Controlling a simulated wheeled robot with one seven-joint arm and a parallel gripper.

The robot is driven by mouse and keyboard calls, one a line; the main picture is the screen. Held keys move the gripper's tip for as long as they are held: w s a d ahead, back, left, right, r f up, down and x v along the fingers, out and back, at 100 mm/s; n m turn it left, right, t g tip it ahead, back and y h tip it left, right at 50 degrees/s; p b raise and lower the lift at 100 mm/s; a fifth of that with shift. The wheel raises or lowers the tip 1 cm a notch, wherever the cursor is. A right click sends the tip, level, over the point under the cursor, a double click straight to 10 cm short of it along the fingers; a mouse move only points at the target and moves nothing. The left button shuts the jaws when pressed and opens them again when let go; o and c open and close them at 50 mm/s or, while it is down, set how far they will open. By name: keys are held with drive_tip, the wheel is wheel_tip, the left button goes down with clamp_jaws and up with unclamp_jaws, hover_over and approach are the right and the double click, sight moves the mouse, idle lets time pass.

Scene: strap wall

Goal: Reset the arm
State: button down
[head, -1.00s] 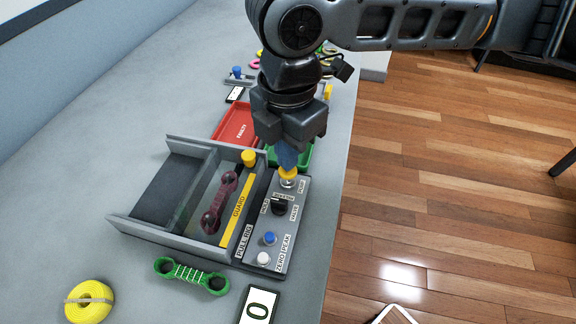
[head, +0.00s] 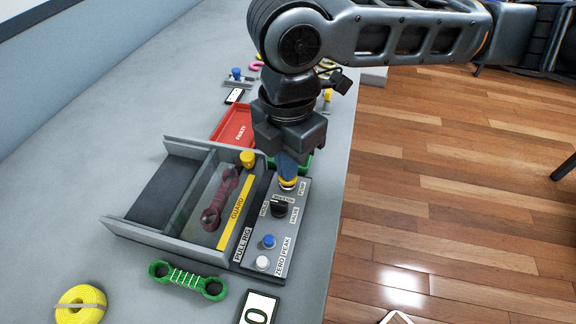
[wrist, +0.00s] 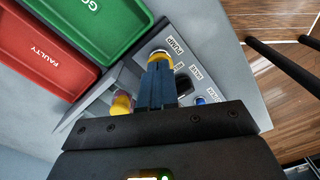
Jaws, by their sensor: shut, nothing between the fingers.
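My gripper (head: 287,172) points down over the far end of the control panel (head: 258,222), its blue fingers shut with nothing between them. The fingertips are at the yellow pump knob (head: 288,183). The wrist view also shows the fingers (wrist: 157,78) at the knob (wrist: 158,53) beside the PUMP label. I cannot tell whether they press on it or stop just above. The pull rig (head: 178,208) stands left of the panel, with a dark red link (head: 219,200) under its clear guard. The black valve knob (head: 279,208), blue button (head: 269,241) and white button (head: 263,263) are nearer.
A green link (head: 187,279), a yellow strap coil (head: 81,304) and a display (head: 258,309) lie in front. The red FAULTY tray (head: 234,125) and a green tray (wrist: 84,22) are behind. The left of the bench is clear; its edge drops off at right.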

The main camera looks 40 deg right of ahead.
drive_tip(key=shift+r+p, duration=0.75)
drive_tip(key=shift+r, duration=0.15)
drive_tip(key=shift+f, duration=0.15)
idle(1.0)
drive_tip(key=shift+f+b, duration=0.75)
drive_tip(key=shift+f, duration=0.15)
drive_tip(key=shift+r, duration=0.2)
drive_tip(key=shift+r+p, duration=0.8)
drive_tip(key=shift+p, duration=0.15)
drive_tip(key=shift+f, duration=0.15)
